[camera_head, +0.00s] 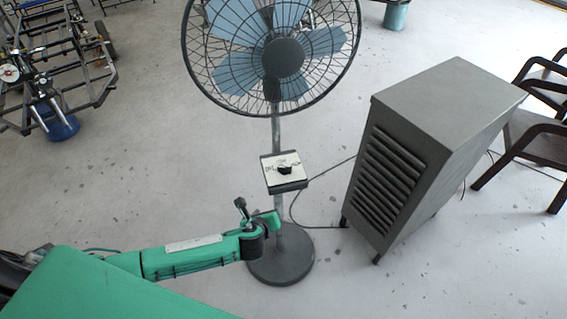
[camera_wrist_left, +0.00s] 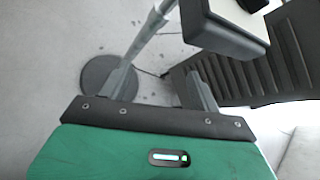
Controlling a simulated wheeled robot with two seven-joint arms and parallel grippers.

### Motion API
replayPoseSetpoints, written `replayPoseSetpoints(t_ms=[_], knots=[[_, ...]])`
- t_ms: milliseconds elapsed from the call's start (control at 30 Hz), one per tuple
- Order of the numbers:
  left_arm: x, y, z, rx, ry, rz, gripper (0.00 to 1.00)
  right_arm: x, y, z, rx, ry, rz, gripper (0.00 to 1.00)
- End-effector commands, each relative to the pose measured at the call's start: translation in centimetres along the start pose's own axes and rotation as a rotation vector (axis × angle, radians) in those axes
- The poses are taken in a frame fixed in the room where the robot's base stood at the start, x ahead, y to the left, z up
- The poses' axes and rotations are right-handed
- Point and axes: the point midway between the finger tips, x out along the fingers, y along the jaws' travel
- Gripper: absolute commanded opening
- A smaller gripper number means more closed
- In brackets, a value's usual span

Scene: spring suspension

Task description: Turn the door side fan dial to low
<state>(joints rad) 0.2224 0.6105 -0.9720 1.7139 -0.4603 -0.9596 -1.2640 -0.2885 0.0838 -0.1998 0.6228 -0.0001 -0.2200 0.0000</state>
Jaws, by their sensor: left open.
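The fan (camera_head: 284,60) stands on a grey pole, with a control box (camera_head: 270,178) partway down. A black dial (camera_head: 286,170) sits on the box's white top face; its marks are too small to read. My left gripper (camera_head: 270,217) is just below the box, near the pole, and apart from the dial. In the left wrist view its open fingers (camera_wrist_left: 162,80) hold nothing. The box (camera_wrist_left: 225,36) is above them there, with the dial (camera_wrist_left: 252,4) partly cut off at the top edge. My right gripper is out of view.
A grey louvred cabinet (camera_head: 440,105) stands right of the fan. The fan's round base (camera_head: 281,262) is below my left gripper, and a cable runs across the floor. Dark chairs (camera_head: 535,130) are at the far right, a metal frame cart (camera_head: 60,70) at the upper left.

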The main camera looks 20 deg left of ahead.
Motion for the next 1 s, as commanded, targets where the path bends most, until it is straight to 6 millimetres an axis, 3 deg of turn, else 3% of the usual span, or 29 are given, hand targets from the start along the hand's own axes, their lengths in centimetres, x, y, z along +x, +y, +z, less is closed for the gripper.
replayPoseSetpoints(t_ms=[33, 133, 300, 400, 567, 1000], knots=[[-2.4, -2.0, 2.6, 0.110, -0.041, -0.035, 0.64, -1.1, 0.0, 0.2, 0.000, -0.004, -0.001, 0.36], [-5.7, -4.3, 5.4, 0.287, -0.107, -0.073, 0.64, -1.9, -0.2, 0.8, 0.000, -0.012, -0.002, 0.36], [-9.2, -6.0, 7.7, 0.453, -0.173, -0.098, 0.64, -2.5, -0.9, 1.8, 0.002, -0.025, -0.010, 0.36], [-9.7, -6.3, 8.1, 0.486, -0.187, -0.102, 0.64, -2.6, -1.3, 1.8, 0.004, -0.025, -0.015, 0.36], [-8.4, -6.6, 8.5, 0.490, -0.190, -0.100, 0.64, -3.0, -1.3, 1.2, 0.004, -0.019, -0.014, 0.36], [-1.3, -7.7, 9.6, 0.488, -0.188, -0.100, 0.64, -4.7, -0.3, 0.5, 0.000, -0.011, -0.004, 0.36]])
